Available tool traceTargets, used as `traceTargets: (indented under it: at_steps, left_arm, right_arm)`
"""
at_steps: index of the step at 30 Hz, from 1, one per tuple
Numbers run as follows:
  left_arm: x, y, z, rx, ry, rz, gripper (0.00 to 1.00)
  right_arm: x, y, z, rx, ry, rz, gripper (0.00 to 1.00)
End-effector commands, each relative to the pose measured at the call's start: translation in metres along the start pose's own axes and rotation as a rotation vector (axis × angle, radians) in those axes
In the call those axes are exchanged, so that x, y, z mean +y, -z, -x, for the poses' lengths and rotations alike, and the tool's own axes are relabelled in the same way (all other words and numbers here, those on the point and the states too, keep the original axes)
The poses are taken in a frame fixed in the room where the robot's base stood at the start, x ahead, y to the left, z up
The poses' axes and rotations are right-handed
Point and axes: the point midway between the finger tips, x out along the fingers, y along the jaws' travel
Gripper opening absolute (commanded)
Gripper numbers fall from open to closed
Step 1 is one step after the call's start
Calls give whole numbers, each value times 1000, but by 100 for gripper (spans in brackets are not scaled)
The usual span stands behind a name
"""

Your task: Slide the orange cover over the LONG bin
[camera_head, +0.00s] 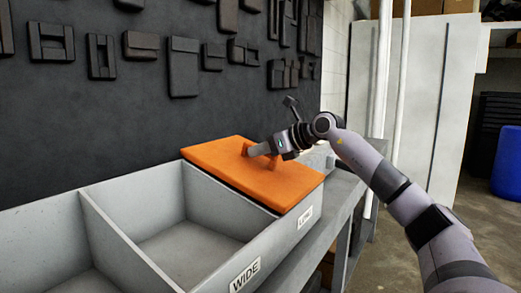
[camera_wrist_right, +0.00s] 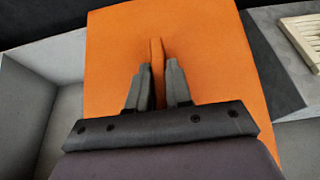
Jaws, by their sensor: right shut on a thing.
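The orange cover (camera_head: 262,184) lies flat over the compartment behind the label reading LONG (camera_head: 305,217), at the right end of the grey bins. That compartment's inside is hidden under it. The cover's upright handle fin (camera_wrist_right: 157,72) stands between the fingers of my right gripper (camera_wrist_right: 159,85), which is shut on it. In the head view my right gripper (camera_head: 262,149) reaches the fin from the right. The compartment labelled WIDE (camera_head: 245,273) is open and empty beside the cover's left edge. My left gripper is not in view.
Another open compartment (camera_head: 45,240) lies at the far left. A dark wall with black tool shapes (camera_head: 183,68) rises behind the bins. The grey bench (camera_head: 345,190) extends right, with a pale slatted object (camera_wrist_right: 303,35) near the cover. A blue barrel (camera_head: 508,165) stands far right.

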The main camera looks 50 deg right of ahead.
Motion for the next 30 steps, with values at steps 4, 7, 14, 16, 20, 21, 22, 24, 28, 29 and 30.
traceTargets:
  at_steps: [4, 7, 14, 16, 20, 21, 22, 24, 28, 29, 30]
  left_arm:
    - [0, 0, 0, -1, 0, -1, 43]
    - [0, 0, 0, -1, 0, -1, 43]
    - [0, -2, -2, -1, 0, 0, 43]
    - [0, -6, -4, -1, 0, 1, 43]
    - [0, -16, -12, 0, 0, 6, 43]
    - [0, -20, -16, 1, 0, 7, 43]
    - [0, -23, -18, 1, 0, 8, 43]
    - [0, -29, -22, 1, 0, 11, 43]
    - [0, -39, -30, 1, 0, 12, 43]
    - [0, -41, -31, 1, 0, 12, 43]
    - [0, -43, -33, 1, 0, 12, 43]
  right_arm:
    - [-5, -2, 3, -6, 15, 1, 40]
    - [-4, -2, 2, -5, 12, 1, 40]
    - [-3, 0, 3, -3, 9, 0, 40]
    - [-4, 1, 7, -2, 11, 1, 40]
    - [-4, 4, 19, -2, 13, 2, 40]
    - [-3, 4, 23, -2, 13, 4, 40]
    - [-3, 4, 27, -3, 12, 4, 40]
    - [-4, 4, 35, -5, 13, 2, 40]
    - [-3, 3, 49, -4, 12, 2, 40]
    - [-3, 2, 53, -6, 13, 2, 40]
    - [-4, 2, 58, -7, 13, 1, 40]
